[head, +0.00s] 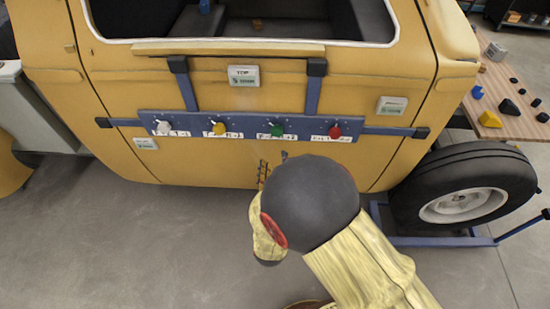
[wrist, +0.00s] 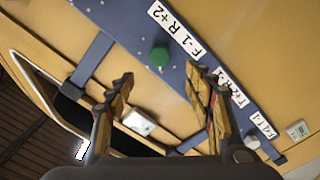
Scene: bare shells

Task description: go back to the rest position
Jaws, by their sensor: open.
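My gripper (wrist: 160,108) is open and empty in the wrist view, its two fingers apart in front of the yellow car shell. In the head view my gripper (head: 273,170) is mostly hidden behind my dark wrist, just below a blue panel (head: 360,131). The panel carries a white knob (head: 162,127), a yellow knob (head: 218,128), a green knob (head: 276,131) and a red knob (head: 335,132), with labels below them. The green knob also shows in the wrist view (wrist: 159,57), beyond the fingertips and apart from them.
The yellow car shell (head: 210,92) fills the back. A black tyre (head: 464,184) stands at right by a blue frame (head: 440,240). A wooden table (head: 520,125) at far right holds several small blocks. The grey floor (head: 120,235) is clear at front left.

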